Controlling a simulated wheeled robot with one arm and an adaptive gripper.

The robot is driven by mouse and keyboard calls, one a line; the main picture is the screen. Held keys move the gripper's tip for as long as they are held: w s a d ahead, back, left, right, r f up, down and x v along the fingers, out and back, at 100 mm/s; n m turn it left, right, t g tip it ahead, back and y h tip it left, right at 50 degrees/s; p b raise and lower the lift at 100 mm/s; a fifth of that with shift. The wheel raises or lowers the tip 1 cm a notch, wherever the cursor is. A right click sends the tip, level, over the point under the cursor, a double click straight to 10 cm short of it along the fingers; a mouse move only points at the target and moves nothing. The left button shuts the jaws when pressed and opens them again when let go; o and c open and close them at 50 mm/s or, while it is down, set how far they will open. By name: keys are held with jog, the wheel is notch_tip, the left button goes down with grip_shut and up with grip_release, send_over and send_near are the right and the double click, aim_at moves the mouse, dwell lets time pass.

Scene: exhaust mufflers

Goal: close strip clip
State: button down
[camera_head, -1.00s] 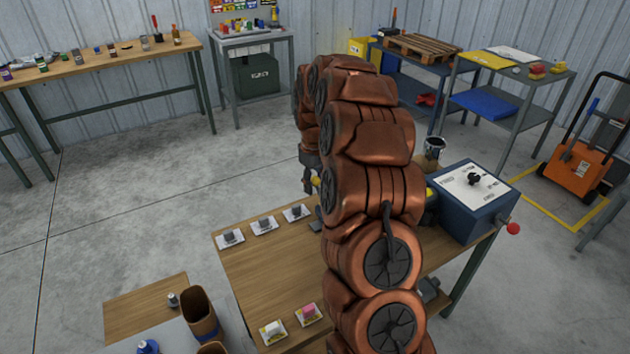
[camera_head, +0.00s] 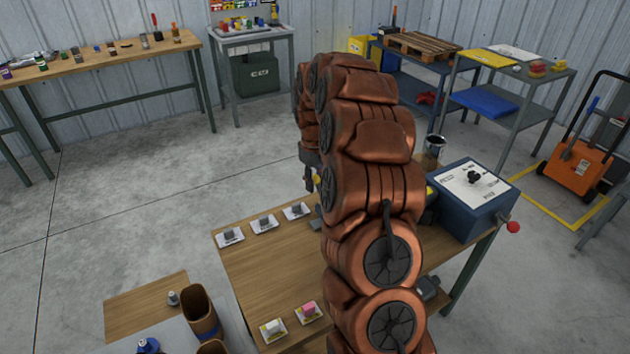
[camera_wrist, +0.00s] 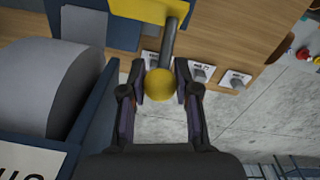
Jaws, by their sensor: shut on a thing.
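In the wrist view a round yellow knob (camera_wrist: 159,85) sits at the end of a grey lever rod (camera_wrist: 169,42). The rod runs up to a yellow plate (camera_wrist: 150,9), which I take to be part of the strip clip. My gripper (camera_wrist: 160,76) has its two fingers on either side of the knob and is shut on it.
The wooden bench (camera_head: 255,275) carries several white trays with small grey blocks along its far edge. A dark blue box (camera_head: 465,215) with a dial and a red knob stands at its right. In the wrist view a blue housing with a grey rounded part (camera_wrist: 35,88) is close on the left.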

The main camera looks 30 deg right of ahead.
aim_at(319, 188)
jog(key=shift+s+t+b, duration=0.15)
jog(key=shift+t+b, duration=0.15)
jog(key=shift+b, duration=0.4)
jog(key=s+t+b, duration=0.1)
jog(key=b, duration=0.2)
jog(key=shift+t, duration=0.3)
jog(key=t+b, duration=0.1)
jog(key=b, duration=0.2)
jog(key=s+t+b, duration=0.1)
jog(key=t+b, duration=0.1)
jog(key=b, duration=0.2)
jog(key=s+t+b, duration=0.1)
jog(key=t+b, duration=0.1)
jog(key=b, duration=0.1)
jog(key=shift+s+a+r+h, duration=0.15)
jog(key=shift+s+r+h, duration=0.1)
jog(key=shift+r+h, duration=0.1)
jog(key=shift+s+r+t+b, duration=0.2)
jog(key=shift+t+b, duration=0.2)
jog(key=shift+b, duration=0.55)
jog(key=shift+r, duration=0.1)
jog(key=c, duration=1.1)
grip_release()
jog(key=shift+s, duration=0.1)
